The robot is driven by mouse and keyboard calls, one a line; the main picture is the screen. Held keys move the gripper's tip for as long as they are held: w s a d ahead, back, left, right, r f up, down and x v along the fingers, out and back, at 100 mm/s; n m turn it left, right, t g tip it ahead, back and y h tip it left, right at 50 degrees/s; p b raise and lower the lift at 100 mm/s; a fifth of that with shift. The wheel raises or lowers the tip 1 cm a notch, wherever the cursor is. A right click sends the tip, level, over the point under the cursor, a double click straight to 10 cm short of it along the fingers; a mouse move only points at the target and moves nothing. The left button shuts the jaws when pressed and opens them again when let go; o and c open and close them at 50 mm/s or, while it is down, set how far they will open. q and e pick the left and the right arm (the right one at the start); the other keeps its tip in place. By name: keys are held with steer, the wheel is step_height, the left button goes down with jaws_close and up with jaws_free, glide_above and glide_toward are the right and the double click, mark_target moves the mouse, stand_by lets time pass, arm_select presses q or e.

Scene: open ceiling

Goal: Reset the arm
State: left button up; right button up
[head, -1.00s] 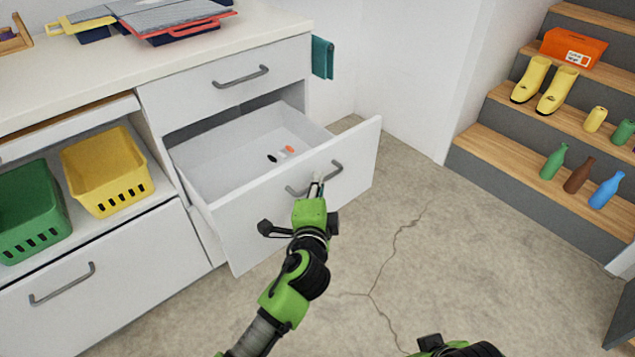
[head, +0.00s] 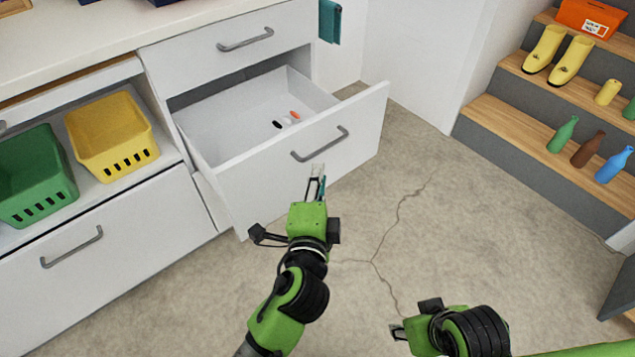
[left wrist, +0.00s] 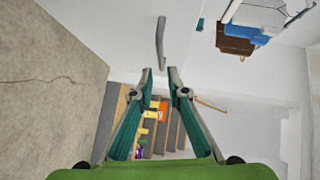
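The lower drawer (head: 250,180) of the white cabinet stands pulled out, with several small items (head: 287,121) on its floor. Its grey handle (head: 321,146) is free and also shows in the left wrist view (left wrist: 160,42). My left gripper (head: 317,178) is just in front of the drawer, apart from the handle. Its fingers (left wrist: 159,70) are spread with nothing between them. My right gripper (head: 397,331) is low over the floor, to the right of the left arm. It is too small in the head view to tell open from shut.
A green basket (head: 35,180) and a yellow basket (head: 110,135) sit on the cabinet shelf at left. A teal cloth (head: 329,20) hangs at the cabinet's end. Stairs (head: 530,125) at right hold yellow boots (head: 556,54) and bottles (head: 587,149). The cracked floor (head: 420,215) between is clear.

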arm_select(q)
steer(key=shift+v, duration=0.9)
